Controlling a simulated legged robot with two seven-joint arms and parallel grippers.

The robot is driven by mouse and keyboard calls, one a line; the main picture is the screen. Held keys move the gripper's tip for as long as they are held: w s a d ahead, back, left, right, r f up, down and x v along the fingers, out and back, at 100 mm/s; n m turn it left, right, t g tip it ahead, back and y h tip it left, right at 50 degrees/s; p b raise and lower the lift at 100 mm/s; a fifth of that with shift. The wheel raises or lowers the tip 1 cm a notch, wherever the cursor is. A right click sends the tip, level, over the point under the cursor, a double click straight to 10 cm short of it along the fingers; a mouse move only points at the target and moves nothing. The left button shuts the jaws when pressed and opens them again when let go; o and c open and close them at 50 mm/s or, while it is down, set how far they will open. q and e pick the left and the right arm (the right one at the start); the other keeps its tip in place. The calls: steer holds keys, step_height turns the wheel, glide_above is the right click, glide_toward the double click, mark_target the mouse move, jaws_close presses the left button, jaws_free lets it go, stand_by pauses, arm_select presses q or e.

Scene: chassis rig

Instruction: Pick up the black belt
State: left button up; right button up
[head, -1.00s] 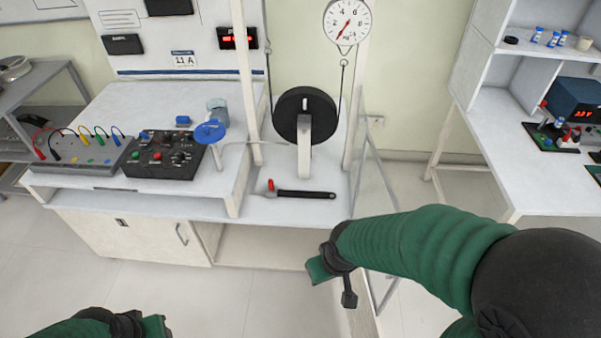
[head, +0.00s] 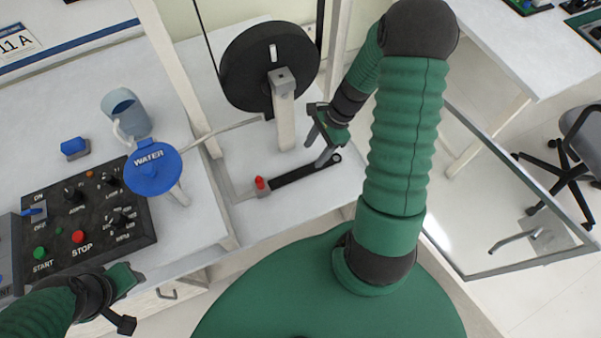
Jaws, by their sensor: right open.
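A long black strip (head: 305,172), which I take for the black belt, lies flat on the white bench. A small red-topped piece (head: 261,186) is at its left end and a hole at its right end. Other thin black lines hang beside the black wheel (head: 255,70). My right gripper (head: 321,138) is open, beside the wheel post and close to the strip's right end. I cannot tell whether it touches the strip. My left gripper (head: 130,300) is open and empty, low at the left in front of the control panel.
The wheel stands on a pale post (head: 284,115). White frame posts flank the wheel. A glass-like panel with a grey frame (head: 520,262) is at the right.

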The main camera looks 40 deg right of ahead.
mark_target(302, 171)
steer(key=b+x, duration=0.2)
steer(key=x, duration=0.6)
steer(key=shift+s+a+f, duration=0.1)
steer(key=shift+a+f, duration=0.05)
steer(key=shift+a, duration=0.15)
steer(key=shift+a, duration=0.1)
steer(key=shift+c, duration=1.2)
jaws_close()
